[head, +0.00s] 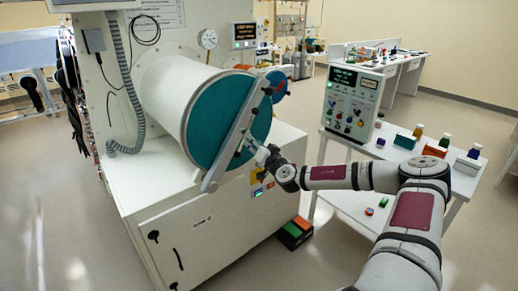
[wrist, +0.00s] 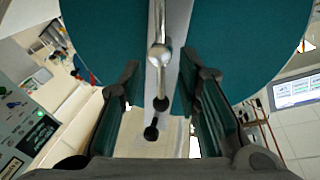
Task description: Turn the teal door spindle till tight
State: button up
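The teal door (head: 207,115) closes the end of a white cylinder on the glovebox, with a grey bar (head: 232,135) across its face. In the wrist view the teal door (wrist: 100,35) fills the top. The metal spindle (wrist: 159,55), with a rounded hub and a thin bar ending in dark knobs, stands in front of the grey bar. My gripper (head: 262,154) is close to the door's middle. In the wrist view my gripper (wrist: 160,75) is open, its fingers on either side of the spindle with visible gaps. Contact is not visible.
A white bench (head: 398,150) with a control box (head: 350,103) and several coloured bottles stands to the right, partly behind my arm. A smaller teal port (head: 276,84) is behind the door.

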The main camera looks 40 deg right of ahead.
jog(key=shift+s+a, duration=0.2)
jog(key=shift+s, duration=0.7)
jog(key=shift+s+a, duration=0.15)
jog(key=shift+s, duration=0.7)
